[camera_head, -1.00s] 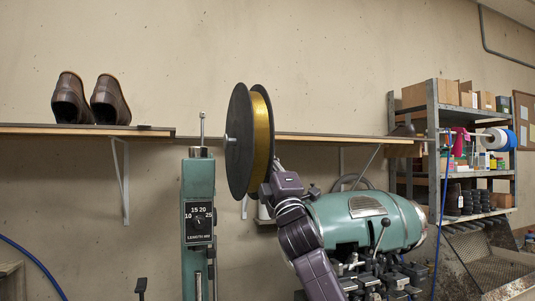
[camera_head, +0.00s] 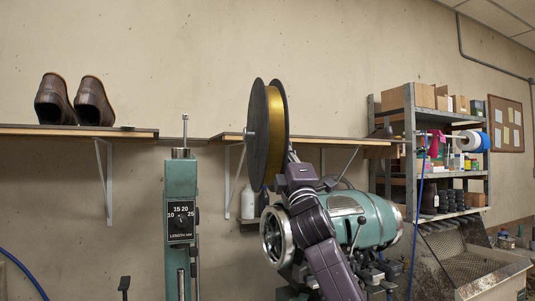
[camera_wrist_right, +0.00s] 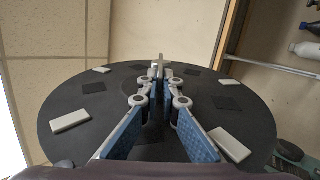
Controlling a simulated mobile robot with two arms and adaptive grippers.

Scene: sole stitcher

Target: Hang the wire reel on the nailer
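The wire reel (camera_head: 277,138), black discs with gold wire between them, is held up in the air on edge. A short pale axle end sticks out of its left face. My right gripper (camera_wrist_right: 161,90) is at the reel's right face; its blue-padded fingers are close together at the disc's middle and appear shut on the reel's hub. In the head view the fingers are mostly hidden. The nailer (camera_head: 181,205), apparently the green column with a length dial and an upright pin on top, stands left of the reel, apart from it. My left gripper is out of view.
A green rounded machine (camera_head: 370,222) stands behind my right arm. A grey rack (camera_head: 411,150) with boxes is at the right. Open space lies between column and reel.

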